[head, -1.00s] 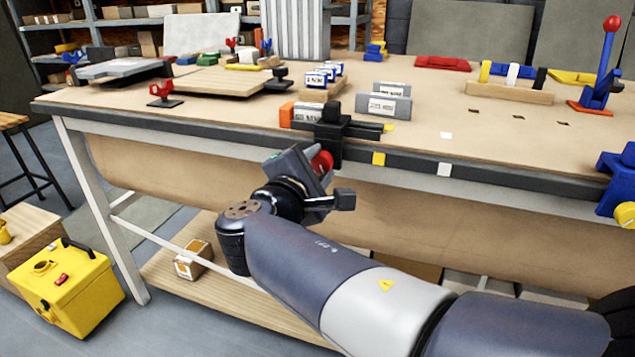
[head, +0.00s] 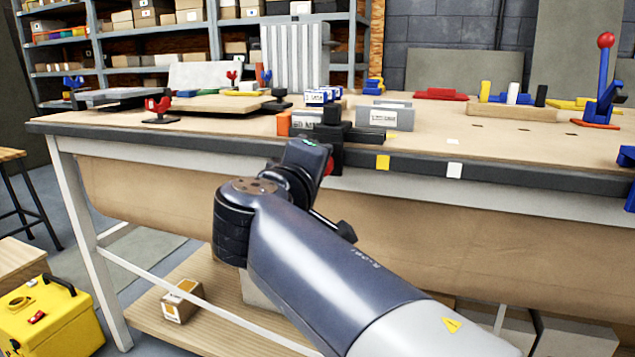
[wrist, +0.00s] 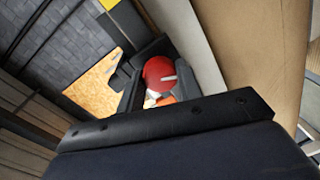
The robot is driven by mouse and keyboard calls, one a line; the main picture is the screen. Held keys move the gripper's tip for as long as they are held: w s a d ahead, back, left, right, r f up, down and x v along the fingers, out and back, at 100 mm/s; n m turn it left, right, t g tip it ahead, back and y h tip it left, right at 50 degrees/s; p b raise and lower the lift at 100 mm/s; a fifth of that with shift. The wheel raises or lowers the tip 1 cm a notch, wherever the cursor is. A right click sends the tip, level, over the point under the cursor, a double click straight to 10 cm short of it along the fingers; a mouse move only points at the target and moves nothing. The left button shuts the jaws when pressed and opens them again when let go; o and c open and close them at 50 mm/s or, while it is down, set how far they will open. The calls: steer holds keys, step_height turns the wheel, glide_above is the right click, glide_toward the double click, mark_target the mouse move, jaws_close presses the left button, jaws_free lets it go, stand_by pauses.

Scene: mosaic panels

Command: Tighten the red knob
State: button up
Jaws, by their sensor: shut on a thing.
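The round red knob (head: 329,167) is on the front of a black clamp (head: 332,140) at the table's front edge. In the head view only a sliver of it shows beside my wrist. In the wrist view the red knob (wrist: 158,70) shows its face with a pale pointer mark. My gripper (wrist: 160,84) has its two dark fingers on either side of the knob and is shut on it. My wrist hides the fingertips in the head view.
The workbench edge (head: 480,174) runs just behind my wrist. A grey labelled block (head: 362,117) and a red winged knob (head: 159,107) stand on the top. A yellow toolbox (head: 50,322) is on the floor at left. The front right of the bench top is fairly clear.

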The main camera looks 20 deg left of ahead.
steer(key=shift+f+m+b, duration=0.1)
steer(key=shift+m+b, duration=0.3)
steer(key=shift+m, duration=0.1)
steer(key=o, duration=1)
steer(key=shift+c, duration=0.2)
steer(key=s+p, duration=0.2)
steer(key=s, duration=0.8)
steer(key=shift+s+a+r+p, duration=0.25)
steer(key=shift+s+r+p, duration=0.1)
steer(key=shift+r+p, duration=0.05)
